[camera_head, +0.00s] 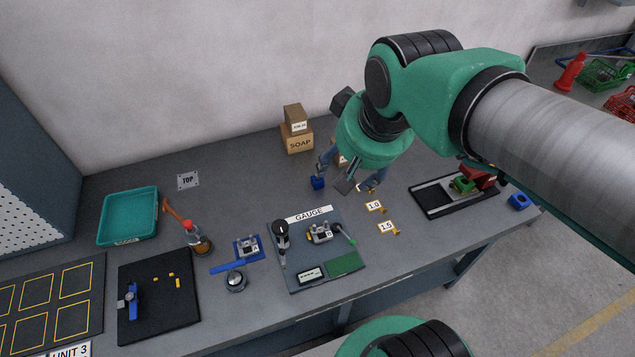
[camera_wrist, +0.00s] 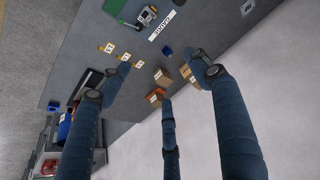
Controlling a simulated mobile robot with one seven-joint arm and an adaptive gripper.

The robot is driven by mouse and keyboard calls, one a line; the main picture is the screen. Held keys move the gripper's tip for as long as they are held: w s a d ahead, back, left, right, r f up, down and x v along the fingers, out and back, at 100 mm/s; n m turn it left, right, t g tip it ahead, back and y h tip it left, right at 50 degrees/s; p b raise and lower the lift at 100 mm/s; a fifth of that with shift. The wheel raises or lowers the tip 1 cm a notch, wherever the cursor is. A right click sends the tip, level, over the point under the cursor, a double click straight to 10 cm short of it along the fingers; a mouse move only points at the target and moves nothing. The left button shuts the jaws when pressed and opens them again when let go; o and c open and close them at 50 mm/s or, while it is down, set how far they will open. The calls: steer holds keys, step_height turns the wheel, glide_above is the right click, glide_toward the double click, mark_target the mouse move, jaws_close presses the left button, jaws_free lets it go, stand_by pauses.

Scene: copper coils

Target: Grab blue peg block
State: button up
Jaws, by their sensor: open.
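A small blue block (camera_head: 317,183) sits on the grey table just left of my gripper in the head view. It also shows in the wrist view (camera_wrist: 168,51), beyond the fingers and apart from them. A second small blue block (camera_head: 518,201) with a dark opening on top is at the table's right end. I cannot tell which one is the peg block. My gripper (camera_head: 347,178) hangs over the back middle of the table. Its blue fingers are spread, open and empty, also in the wrist view (camera_wrist: 150,88). My wrist and arm hide part of the table behind.
Stacked cardboard boxes (camera_head: 297,138) stand at the wall, close to my gripper. A black tray (camera_head: 430,204) holds a red-green vise at the right. A teal tray (camera_head: 128,216) is at the left.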

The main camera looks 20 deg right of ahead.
steer(key=w+d+f+m+g, duration=0.25)
steer(key=w+f, duration=0.55)
steer(key=w, duration=0.5)
steer(key=w+d+f+m+g, duration=0.1)
steer(key=w+d+f+m, duration=0.15)
steer(key=w+f, duration=0.8)
steer(key=w+d+f+m+g, duration=0.1)
steer(key=w+f+m, duration=0.1)
steer(key=w+f, duration=0.6)
steer(key=shift+w+f+m+p, duration=0.3)
steer(key=shift+f, duration=0.55)
steer(key=shift+d+g, duration=0.1)
steer(key=shift+g, duration=0.15)
steer(key=b, duration=0.1)
glide_above(317, 182)
steer(key=w, duration=0.1)
steer(key=f, duration=0.5)
steer(key=d+f, duration=0.1)
steer(key=f, duration=0.1)
steer(key=shift+w+f, duration=0.1)
steer(key=shift+f, duration=0.65)
steer(key=shift+a+f, duration=0.1)
steer(key=shift+f, duration=0.05)
